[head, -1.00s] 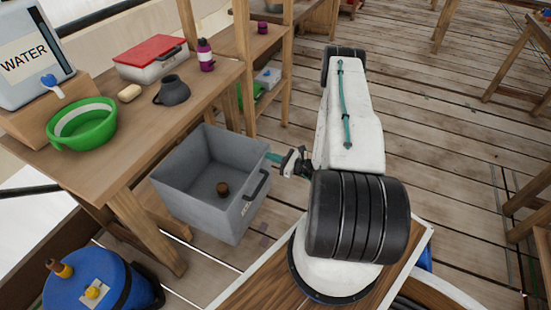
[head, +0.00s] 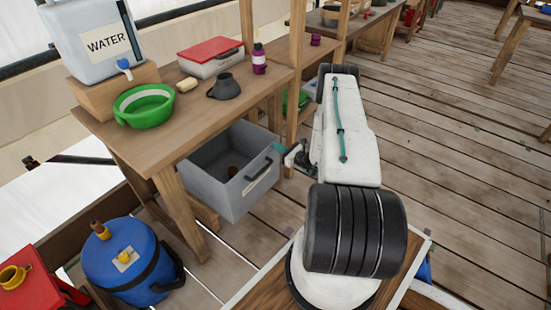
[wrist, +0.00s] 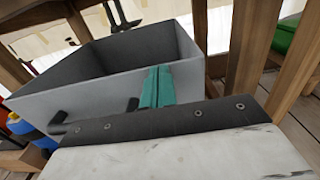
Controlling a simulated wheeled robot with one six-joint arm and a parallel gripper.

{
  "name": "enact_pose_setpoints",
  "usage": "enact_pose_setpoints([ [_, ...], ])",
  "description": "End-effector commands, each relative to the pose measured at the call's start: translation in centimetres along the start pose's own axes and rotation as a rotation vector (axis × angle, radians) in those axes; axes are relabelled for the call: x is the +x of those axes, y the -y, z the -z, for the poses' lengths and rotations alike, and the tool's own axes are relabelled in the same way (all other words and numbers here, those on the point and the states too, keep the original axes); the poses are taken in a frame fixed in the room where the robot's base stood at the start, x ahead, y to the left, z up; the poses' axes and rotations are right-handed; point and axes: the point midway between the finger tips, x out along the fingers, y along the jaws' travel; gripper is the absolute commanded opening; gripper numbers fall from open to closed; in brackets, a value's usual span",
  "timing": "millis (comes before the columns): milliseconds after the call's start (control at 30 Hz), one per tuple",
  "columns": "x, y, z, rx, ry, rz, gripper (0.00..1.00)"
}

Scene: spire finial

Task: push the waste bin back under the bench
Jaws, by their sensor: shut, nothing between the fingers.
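The waste bin (head: 235,197) is an open grey box with a dark front handle and a small brown item inside. It stands upright on the deck, its rear part under the wooden bench (head: 186,128) and its front sticking out. My gripper (head: 282,149) is shut and empty at the bin's upper front edge, to the right of the handle. In the wrist view, the teal fingers (wrist: 157,88) are together against or very near the bin's front wall (wrist: 85,98); contact is not certain. The bench top hides the bin's back.
A blue drum (head: 130,265) and a red box (head: 35,290) stand left of the bin. A bench leg (head: 180,210) is close on its left, and a wooden post (head: 296,90) rises behind the gripper. Open deck (head: 450,150) lies to the right.

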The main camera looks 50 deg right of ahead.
Motion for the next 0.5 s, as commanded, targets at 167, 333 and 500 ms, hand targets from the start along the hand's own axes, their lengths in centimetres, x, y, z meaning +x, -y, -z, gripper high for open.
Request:
enact_pose_setpoints([
  [167, 4.0, 1.0, -0.1, -0.003, 0.002, 0.011, 0.00],
  [333, 7.5, 1.1, 0.0, -0.002, 0.001, 0.013, 0.00],
  [500, 9.9, 1.2, 0.0, -0.002, 0.001, 0.014, 0.00],
])
